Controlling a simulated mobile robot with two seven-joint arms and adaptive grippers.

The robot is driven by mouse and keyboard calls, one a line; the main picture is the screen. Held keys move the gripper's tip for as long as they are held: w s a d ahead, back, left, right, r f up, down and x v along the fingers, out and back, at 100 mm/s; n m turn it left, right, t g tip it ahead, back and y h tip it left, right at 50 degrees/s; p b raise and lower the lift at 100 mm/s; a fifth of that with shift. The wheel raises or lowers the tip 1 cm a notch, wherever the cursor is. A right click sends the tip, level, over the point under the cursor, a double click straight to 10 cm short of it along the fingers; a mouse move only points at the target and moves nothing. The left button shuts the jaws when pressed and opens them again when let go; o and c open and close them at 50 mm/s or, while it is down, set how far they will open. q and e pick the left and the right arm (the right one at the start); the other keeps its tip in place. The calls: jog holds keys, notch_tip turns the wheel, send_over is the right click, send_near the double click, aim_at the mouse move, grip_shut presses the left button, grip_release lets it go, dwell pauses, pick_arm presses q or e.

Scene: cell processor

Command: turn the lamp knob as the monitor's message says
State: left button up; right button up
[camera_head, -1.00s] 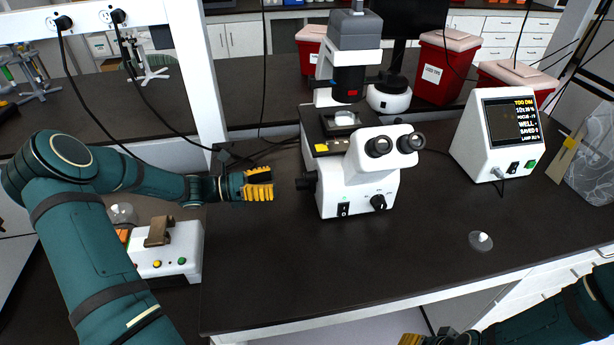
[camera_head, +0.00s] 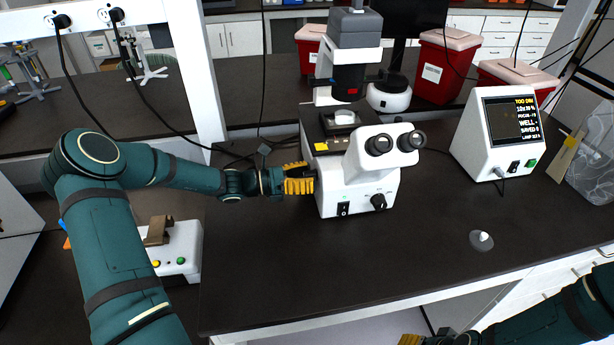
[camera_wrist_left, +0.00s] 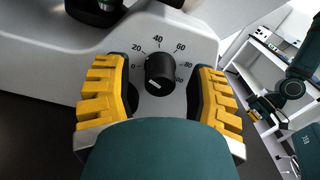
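The lamp knob (camera_wrist_left: 160,73) is black and round, with a pale mark on its lower edge, on a white panel with a printed scale from 0 upward. In the head view the microscope (camera_head: 358,180) stands mid-bench and my left gripper (camera_head: 314,182) is at its left side, hiding the side knob there. In the left wrist view my left gripper (camera_wrist_left: 160,98) is open, one yellow finger on each side of the knob, with gaps between. The monitor (camera_head: 511,121) at right reads "TOO DIM" in yellow; its smaller lines are hard to read. My right gripper (camera_head: 411,340) is mostly cut off at the bottom edge.
A white device with coloured buttons (camera_head: 178,250) stands at left under my left arm. A small clear dish (camera_head: 481,240) lies at the bench's right. Red bins (camera_head: 440,75) stand behind. The bench front (camera_head: 330,270) is clear. Black cables hang behind the microscope.

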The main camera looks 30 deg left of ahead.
pick_arm(q)
grip_shut()
jog(key=shift+m, duration=0.3)
jog(key=m, duration=0.3)
jog(key=shift+f+m+b, duration=0.1)
jog(key=shift+m+b, duration=0.25)
jog(key=shift+m, duration=0.05)
jog(key=m+b, duration=0.1)
jog(key=m, duration=0.2)
jog(key=shift+m, duration=0.3)
jog(key=m+b, duration=0.2)
jog(key=shift+m, duration=0.3)
jog(key=m+b, duration=0.2)
jog(key=m, duration=0.1)
jog(key=shift+f+m+b, duration=0.1)
jog(key=shift+m+b, duration=0.2)
jog(key=shift+b, duration=0.1)
jog(key=shift+r+m+b, duration=0.2)
jog(key=shift+m+b, duration=1.45)
jog(key=shift+m, duration=0.15)
pick_arm(e)
notch_tip(320, 180, down, 10)
jog(key=s, duration=0.1)
jog(key=shift+s+a+r+g, duration=0.15)
jog(key=shift+g, duration=0.15)
